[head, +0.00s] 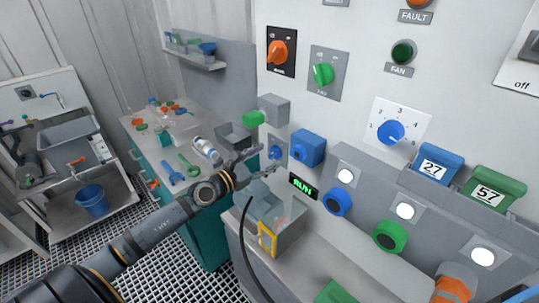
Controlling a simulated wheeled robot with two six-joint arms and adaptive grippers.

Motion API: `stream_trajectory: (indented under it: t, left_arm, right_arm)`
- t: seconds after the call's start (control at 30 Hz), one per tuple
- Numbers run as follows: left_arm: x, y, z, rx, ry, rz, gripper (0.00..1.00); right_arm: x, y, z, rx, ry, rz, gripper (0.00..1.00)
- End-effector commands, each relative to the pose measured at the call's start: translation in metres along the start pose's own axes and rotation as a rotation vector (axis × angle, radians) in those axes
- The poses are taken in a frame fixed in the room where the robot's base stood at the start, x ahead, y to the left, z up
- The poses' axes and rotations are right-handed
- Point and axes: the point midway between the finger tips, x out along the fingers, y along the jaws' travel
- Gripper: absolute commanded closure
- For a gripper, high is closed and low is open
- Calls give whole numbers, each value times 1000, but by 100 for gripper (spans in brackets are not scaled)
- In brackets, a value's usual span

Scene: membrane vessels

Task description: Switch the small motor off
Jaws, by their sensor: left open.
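A small black display (303,186) on the white wall panel shows green letters reading RUN. A small blue round knob (299,152) sits on the front of a blue box (312,144) above it. Another small blue knob (275,153) is further left, close to my gripper. I cannot tell which part is the small motor or its switch. My left gripper (265,162) reaches in from the lower left. Its fingers are apart and empty, near the blue knobs; contact cannot be told. My right gripper is out of view.
An orange rotary switch (278,51), a green one (322,74) and a blue numbered dial (390,132) are on the panel. A clear box with a yellow-framed label (267,239) and a black cable (244,245) lie below my gripper. Blue and green containers stand right.

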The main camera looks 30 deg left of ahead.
Motion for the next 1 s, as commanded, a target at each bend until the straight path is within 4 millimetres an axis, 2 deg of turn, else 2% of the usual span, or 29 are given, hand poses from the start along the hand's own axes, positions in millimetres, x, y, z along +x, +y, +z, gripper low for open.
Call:
stream_trajectory:
  t: [0.2, 0.5, 0.57, 0.9, 1.0]
  left_arm:
    - [15, -1, 0, -3, 0, 0, 35]
    - [17, -1, -1, -1, 2, -2, 35]
    - [17, -1, -1, -1, 2, -2, 42]
    - [17, -1, -1, -1, 2, -2, 88]
    - [17, -1, -1, -3, 2, -2, 90]
  right_arm:
    - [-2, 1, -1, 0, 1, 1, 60]
    - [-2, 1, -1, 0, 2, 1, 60]
    - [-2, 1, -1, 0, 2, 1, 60]
    - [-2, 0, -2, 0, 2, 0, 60]
    - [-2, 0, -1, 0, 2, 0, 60]
